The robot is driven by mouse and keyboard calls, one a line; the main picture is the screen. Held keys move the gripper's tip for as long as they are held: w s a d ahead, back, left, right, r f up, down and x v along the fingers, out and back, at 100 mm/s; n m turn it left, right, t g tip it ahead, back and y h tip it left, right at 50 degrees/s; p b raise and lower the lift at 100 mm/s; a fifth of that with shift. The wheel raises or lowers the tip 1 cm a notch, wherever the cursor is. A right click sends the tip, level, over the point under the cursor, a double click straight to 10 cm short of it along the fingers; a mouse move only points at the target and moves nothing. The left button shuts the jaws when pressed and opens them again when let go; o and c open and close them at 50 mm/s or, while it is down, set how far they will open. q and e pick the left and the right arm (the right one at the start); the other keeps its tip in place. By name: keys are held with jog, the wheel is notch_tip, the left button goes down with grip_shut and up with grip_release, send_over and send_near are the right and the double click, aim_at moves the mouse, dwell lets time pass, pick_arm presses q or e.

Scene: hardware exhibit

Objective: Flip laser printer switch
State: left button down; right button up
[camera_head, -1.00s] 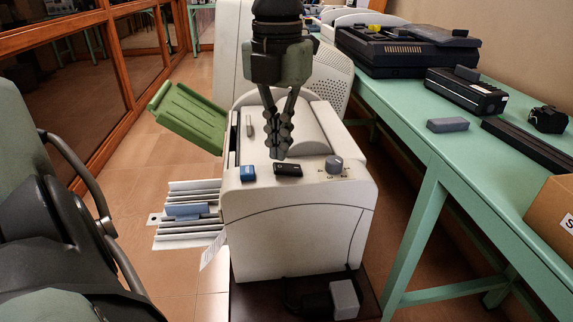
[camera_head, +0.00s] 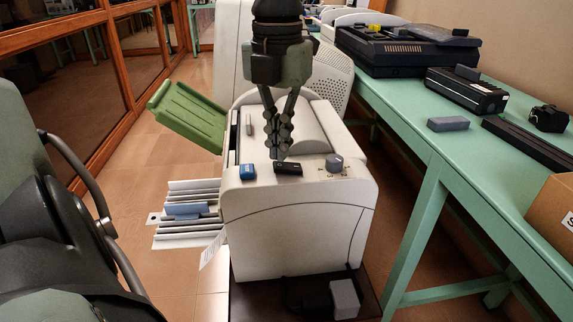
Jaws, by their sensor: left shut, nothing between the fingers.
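The laser printer (camera_head: 292,235) is a white box-shaped machine in the middle of the view. A black rocker switch (camera_head: 290,169) lies on its top front edge, between a blue switch (camera_head: 247,172) on the left and a grey knob (camera_head: 334,163) on the right. My left gripper (camera_head: 277,154) points down over the printer top with its fingers together and nothing between them. Its fingertips are right at the rear edge of the black switch in the picture; whether they touch it cannot be told. My right gripper is not in view.
A green flap (camera_head: 190,115) and a pale slatted tray (camera_head: 190,232) stick out from the printer's left side. A green table (camera_head: 430,140) with black devices stands on the right. Wood-framed glass panels line the left wall. Tiled floor (camera_head: 150,160) lies open behind the tray.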

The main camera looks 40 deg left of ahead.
aim_at(280, 165)
pick_arm(q)
jog(key=shift+f+b, duration=0.9)
jog(key=shift+f, duration=0.1)
jog(key=shift+r, duration=0.1)
dwell(0.3)
jog(key=shift+r+p, duration=2.2)
jog(key=shift+r, duration=1.25)
